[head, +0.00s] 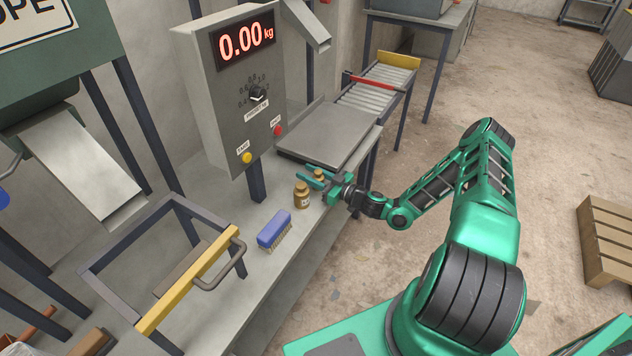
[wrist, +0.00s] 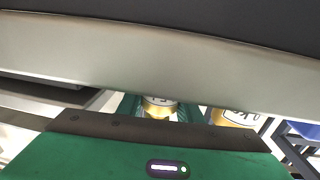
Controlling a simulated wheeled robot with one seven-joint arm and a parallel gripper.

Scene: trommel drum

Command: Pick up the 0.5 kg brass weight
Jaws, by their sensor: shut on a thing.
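Two brass weights stand near each other on the grey bench. The smaller brass weight (head: 318,174) is between the fingers of my gripper (head: 312,177), which is shut on it. In the wrist view this small weight (wrist: 159,107) shows between the green fingers, with a pale label too cut off to read. The larger brass weight (head: 302,196) stands just outside the fingers, nearer the brush, and shows at the right in the wrist view (wrist: 236,117). I cannot tell whether the held weight touches the bench.
A blue brush (head: 274,229) lies on the bench left of the weights. The scale platform (head: 327,135) is behind them, below a display (head: 245,40) reading 0.00 kg. A yellow-barred frame (head: 189,283) stands at the left. A roller conveyor (head: 375,94) runs beyond the platform.

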